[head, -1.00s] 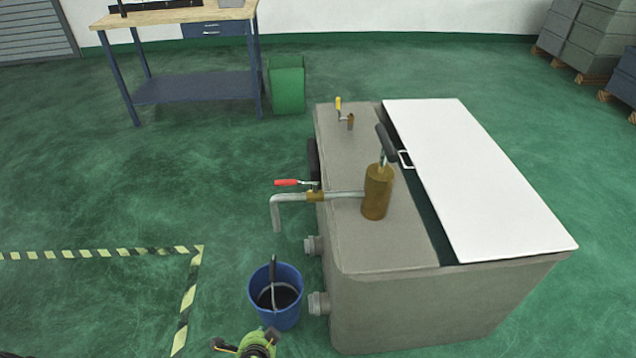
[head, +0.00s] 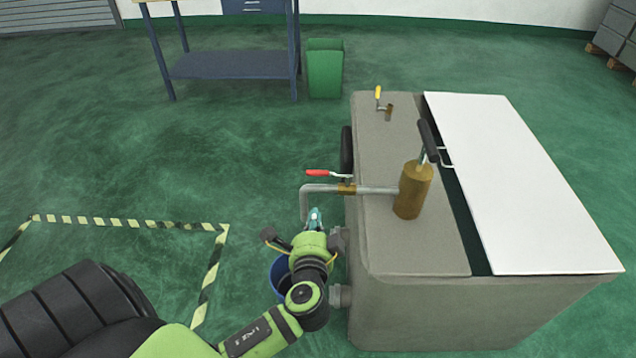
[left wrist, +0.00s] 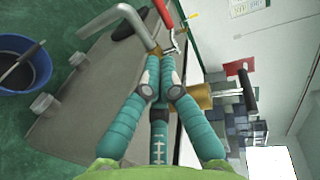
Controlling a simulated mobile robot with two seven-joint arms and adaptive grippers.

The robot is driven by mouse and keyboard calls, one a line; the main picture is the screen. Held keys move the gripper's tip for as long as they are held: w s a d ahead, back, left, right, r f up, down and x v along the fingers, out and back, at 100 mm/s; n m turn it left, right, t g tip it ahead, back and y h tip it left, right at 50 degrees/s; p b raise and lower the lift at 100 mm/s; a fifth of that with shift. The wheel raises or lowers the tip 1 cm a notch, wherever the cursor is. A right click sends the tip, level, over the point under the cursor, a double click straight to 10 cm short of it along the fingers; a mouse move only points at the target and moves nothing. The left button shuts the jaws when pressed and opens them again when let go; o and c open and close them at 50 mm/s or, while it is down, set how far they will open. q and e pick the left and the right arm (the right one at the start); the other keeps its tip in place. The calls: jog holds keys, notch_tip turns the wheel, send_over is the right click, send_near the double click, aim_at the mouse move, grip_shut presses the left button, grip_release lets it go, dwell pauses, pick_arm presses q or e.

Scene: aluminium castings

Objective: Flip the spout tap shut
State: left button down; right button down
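The spout tap has a red-handled lever (head: 318,173) that points left, roughly in line with the grey spout pipe (head: 322,188). The lever joins a brass valve body (head: 347,189) on the pipe. The spout bends down at its left end. My left gripper (head: 314,213) is just below the pipe, beside the spout's downturned end, with its teal fingers pointing up and away. In the left wrist view its fingertips (left wrist: 162,66) come together with nothing visible between them. The red lever (left wrist: 166,12) shows beyond the tips there, apparently apart from them. My right gripper is not in view.
A blue bucket (head: 279,272) stands below, mostly hidden by my arm. The grey tank (head: 420,300) has side fittings, a white lid (head: 520,180) and a brass pump (head: 414,190). A yellow lever (head: 378,92) sits at its back. Floor left of the spout is clear.

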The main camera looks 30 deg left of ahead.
aim_at(329, 174)
pick_arm(q)
jog(key=p+x, duration=0.1)
jog(key=x, duration=1.3)
jog(key=shift+w+a+m+t+h, duration=0.15)
jog(key=shift+m+t+h, duration=0.15)
jog(key=shift+m+h, duration=0.15)
